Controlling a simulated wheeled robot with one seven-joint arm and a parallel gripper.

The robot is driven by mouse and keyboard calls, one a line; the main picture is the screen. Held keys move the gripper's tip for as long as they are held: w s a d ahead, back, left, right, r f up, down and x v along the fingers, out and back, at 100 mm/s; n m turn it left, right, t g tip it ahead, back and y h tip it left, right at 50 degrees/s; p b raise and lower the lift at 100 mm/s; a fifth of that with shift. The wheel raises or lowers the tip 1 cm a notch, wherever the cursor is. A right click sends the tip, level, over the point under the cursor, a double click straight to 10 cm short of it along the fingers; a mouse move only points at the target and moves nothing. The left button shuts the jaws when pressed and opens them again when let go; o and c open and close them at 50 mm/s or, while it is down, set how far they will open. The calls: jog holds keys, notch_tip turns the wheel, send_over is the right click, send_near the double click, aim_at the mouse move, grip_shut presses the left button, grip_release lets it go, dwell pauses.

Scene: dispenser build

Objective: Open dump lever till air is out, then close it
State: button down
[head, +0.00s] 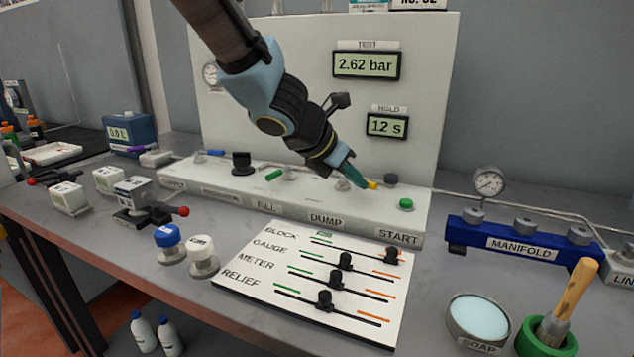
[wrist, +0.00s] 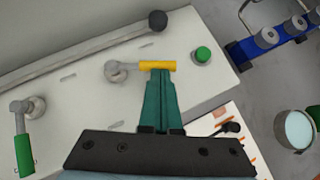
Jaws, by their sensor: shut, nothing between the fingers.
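The dump lever has a yellow handle (wrist: 157,67) on a grey valve stub (wrist: 116,71), on the white test console. In the head view the yellow handle (head: 372,185) shows just past my fingertips, above the DUMP label (head: 325,219). My gripper (head: 360,178) has green fingers, shut with nothing between them. In the wrist view its fingertips (wrist: 160,76) are right at the handle's side; I cannot tell whether they touch it. The handle points right, toward the green START button (wrist: 202,54). The TEST display (head: 366,65) reads 2.62 bar.
The HOLD display (head: 387,125) reads 12 s. A green-handled lever (wrist: 24,154) is to the left, and a black knob (wrist: 157,20) stands behind the dump lever. A slider panel (head: 240,283) lies in front. The blue manifold (head: 520,243) is at right.

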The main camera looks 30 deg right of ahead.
aim_at(369, 182)
jog(key=shift+s+d, duration=0.25)
jog(key=shift+d, duration=1.4)
jog(key=shift+r, duration=0.1)
